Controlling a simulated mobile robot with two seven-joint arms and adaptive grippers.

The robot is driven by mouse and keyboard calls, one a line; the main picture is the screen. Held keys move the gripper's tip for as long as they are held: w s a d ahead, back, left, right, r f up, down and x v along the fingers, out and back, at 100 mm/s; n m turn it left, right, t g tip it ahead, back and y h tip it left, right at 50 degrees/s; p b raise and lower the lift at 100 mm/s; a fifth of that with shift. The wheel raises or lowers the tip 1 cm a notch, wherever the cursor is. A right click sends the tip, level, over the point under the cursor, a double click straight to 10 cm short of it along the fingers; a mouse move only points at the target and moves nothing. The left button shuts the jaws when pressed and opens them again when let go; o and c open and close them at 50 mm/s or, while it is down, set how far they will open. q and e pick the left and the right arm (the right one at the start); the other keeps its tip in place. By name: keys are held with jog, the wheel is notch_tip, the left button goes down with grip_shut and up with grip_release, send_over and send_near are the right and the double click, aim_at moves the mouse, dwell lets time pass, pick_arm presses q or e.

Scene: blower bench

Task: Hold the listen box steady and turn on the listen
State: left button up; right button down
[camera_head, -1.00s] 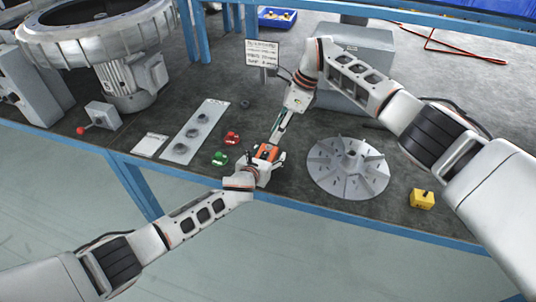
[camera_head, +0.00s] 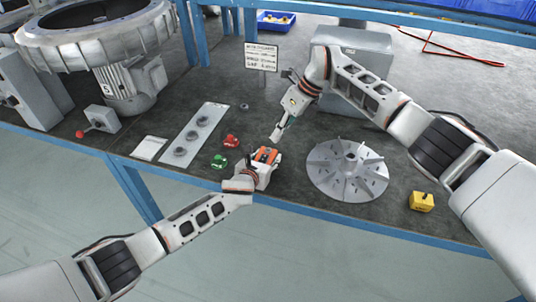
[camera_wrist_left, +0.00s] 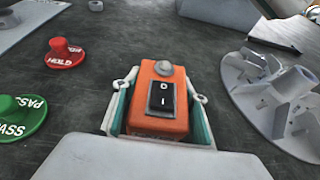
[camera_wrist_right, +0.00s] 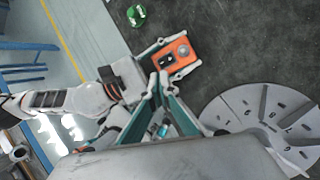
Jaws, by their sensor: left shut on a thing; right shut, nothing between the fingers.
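The listen box (camera_head: 266,155) is a small orange box on the bench near its front edge. In the left wrist view the box (camera_wrist_left: 159,118) shows a black rocker switch (camera_wrist_left: 162,96) marked O and I, with a grey knob (camera_wrist_left: 163,68) beyond it. I cannot tell which side of the rocker is pressed. My left gripper (camera_head: 265,163) is shut on the box, one finger on each side. In the right wrist view the box (camera_wrist_right: 178,58) lies just beyond the shut fingertips (camera_wrist_right: 160,76).
Red HOLD (camera_head: 231,140) and green PASS (camera_head: 219,161) pieces lie left of the box. A finned grey disc (camera_head: 347,169) is to the right, with a yellow block (camera_head: 422,201) further right. A sign (camera_head: 261,56) stands behind. A plate with rings (camera_head: 196,134) lies left.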

jog(key=d+r+m+y, duration=0.1)
jog(key=m, duration=1)
jog(key=s+d+r+m+t+y, duration=0.1)
jog(key=m, duration=0.9)
jog(key=s+d+r+m+t+y, duration=0.1)
jog(key=d+m, duration=0.1)
jog(key=m, duration=0.9)
jog(key=shift+r+m+y, duration=0.1)
jog(key=shift+m+y, duration=0.2)
jog(key=shift+y, duration=0.1)
